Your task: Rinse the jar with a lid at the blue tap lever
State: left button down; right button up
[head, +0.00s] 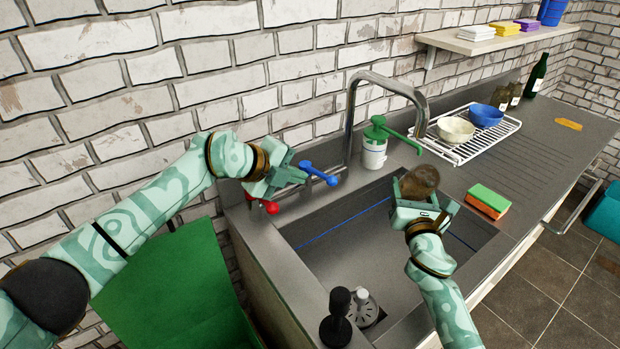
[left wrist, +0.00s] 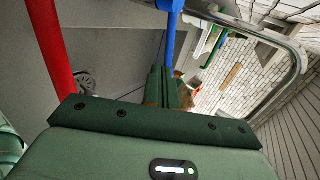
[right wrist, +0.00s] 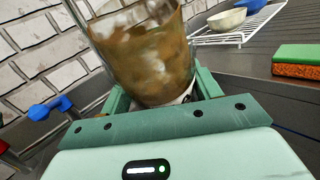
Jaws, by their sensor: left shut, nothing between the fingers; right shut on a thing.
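The jar (head: 421,180) is glass with brown grime on it. My right gripper (head: 420,199) is shut on it, over the right back part of the sink; the jar fills the middle of the right wrist view (right wrist: 150,55). I cannot make out its lid. The blue tap lever (head: 320,174) is at the sink's back left and shows in the left wrist view (left wrist: 171,35). My left gripper (head: 298,176) is shut and empty, close beside the lever; I cannot tell if they touch. The spout (head: 385,82) arches behind the jar, and no water stream shows.
A red lever (head: 263,205) stands left of the blue one. A green-topped soap pump (head: 375,145) stands behind the sink. A sponge (head: 487,201) lies right of the jar. A dish rack (head: 465,142) with bowls is behind. A dark-handled brush (head: 337,318) stands at the front.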

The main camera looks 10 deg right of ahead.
pick_arm(q)
jog(key=shift+x, duration=2.4)
jog(key=shift+w+d+r, duration=0.1)
jog(key=shift+w+d, duration=0.05)
jog(key=shift+d, duration=0.3)
jog(key=shift+w+d+r, duration=0.1)
jog(key=shift+d, duration=0.35)
jog(key=shift+a, duration=0.1)
jog(key=shift+s+a+r, duration=0.15)
jog(key=shift+a+r, duration=0.15)
send_near(322, 177)
jog(key=shift+s+a+r, duration=0.1)
jog(key=shift+s+r, duration=0.15)
jog(key=shift+s, duration=0.3)
jog(key=shift+s+a+r, duration=0.15)
jog(key=shift+s+r, duration=0.15)
jog(key=shift+s, duration=0.25)
